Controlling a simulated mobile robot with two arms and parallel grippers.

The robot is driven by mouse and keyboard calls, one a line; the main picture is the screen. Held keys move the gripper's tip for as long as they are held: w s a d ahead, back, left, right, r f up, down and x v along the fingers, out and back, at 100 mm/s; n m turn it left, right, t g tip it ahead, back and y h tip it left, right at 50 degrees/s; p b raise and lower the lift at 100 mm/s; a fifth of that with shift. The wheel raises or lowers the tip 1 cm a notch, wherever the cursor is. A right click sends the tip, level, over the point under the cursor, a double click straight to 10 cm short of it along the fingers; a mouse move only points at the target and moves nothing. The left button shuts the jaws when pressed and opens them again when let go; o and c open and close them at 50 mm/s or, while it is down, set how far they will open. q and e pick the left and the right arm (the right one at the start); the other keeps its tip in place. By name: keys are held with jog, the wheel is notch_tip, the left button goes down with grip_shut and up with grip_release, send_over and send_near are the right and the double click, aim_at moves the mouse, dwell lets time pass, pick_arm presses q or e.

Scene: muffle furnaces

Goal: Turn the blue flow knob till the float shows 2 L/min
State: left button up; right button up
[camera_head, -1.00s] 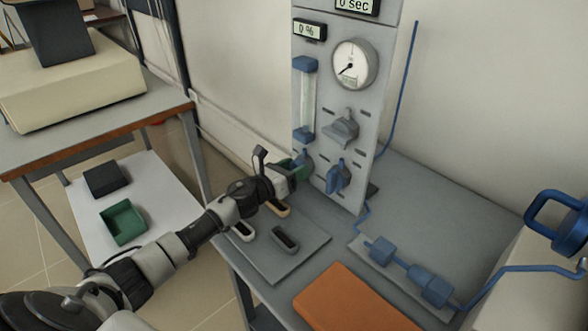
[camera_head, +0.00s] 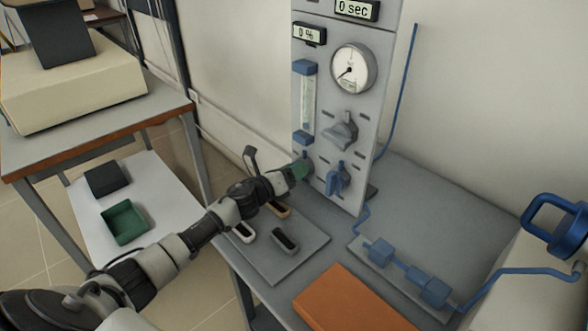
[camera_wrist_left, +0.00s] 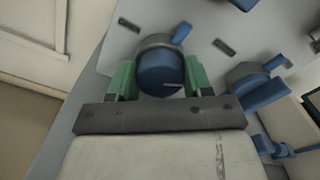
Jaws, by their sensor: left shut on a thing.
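The blue flow knob (camera_wrist_left: 160,73) sits between the green fingers of my left gripper (camera_wrist_left: 160,80) in the left wrist view, with one finger on each side. My left gripper (camera_head: 302,169) reaches the panel below the flow tube in the head view and is shut on the knob, hiding most of it there. The clear flow tube (camera_head: 308,100) stands upright on the grey panel (camera_head: 318,45) between two blue end blocks. Its float and scale are too small to read. My right gripper is not in view.
A grey knob (camera_head: 341,132) and a blue valve handle (camera_head: 338,180) are close to the right of my left gripper. A round gauge (camera_head: 352,69) and displays reading 0 % and 0 sec are above. A plate with slotted blocks (camera_head: 285,240) lies below the arm.

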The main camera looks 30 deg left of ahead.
pick_arm(q)
jog(key=n+p, duration=0.1)
jog(key=n, duration=0.2)
jog(key=shift+n, duration=0.3)
jog(key=shift+a+n+p, duration=0.1)
jog(key=shift+n+p, duration=0.5)
jog(key=shift+n, duration=1.3)
jog(key=shift+f, duration=0.1)
jog(key=o, duration=0.9)
jog(key=shift+o, duration=0.2)
jog(key=v, duration=1)
jog(key=shift+s+a+b, duration=0.2)
jog(key=shift+s+b, duration=0.1)
jog(key=shift+s, duration=0.05)
